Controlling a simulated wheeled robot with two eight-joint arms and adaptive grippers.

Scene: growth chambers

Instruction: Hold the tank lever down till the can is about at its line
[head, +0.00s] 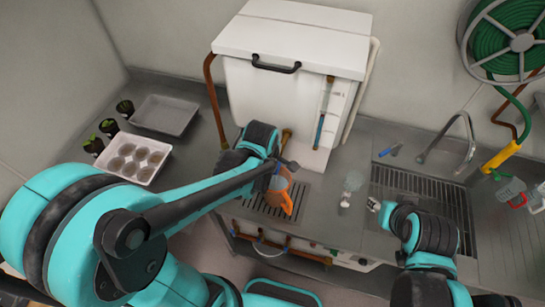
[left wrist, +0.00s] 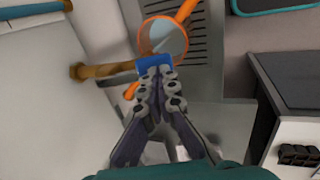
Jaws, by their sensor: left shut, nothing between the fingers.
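The white tank (head: 290,90) stands against the back wall, with a brass tap (left wrist: 100,70) low on its front. In the left wrist view, the tap's blue lever (left wrist: 152,63) is right at my left gripper's fingertips (left wrist: 155,75). The fingers are shut with nothing between them; touching or just above the lever, I cannot tell. The orange can (left wrist: 181,12) is below the tap; in the head view the can (head: 279,198) is partly hidden by my left gripper (head: 284,165). Its line and water level are not clear. My right gripper (head: 376,206) is away to the right, its fingers too small to judge.
The can stands on a drain grate (head: 252,204). A grey tray (head: 165,115) and a white pot tray (head: 132,158) are at the left. A clear bottle (head: 353,182) and a sink (head: 420,190) with a faucet are at the right. A green hose reel (head: 505,40) hangs on the wall.

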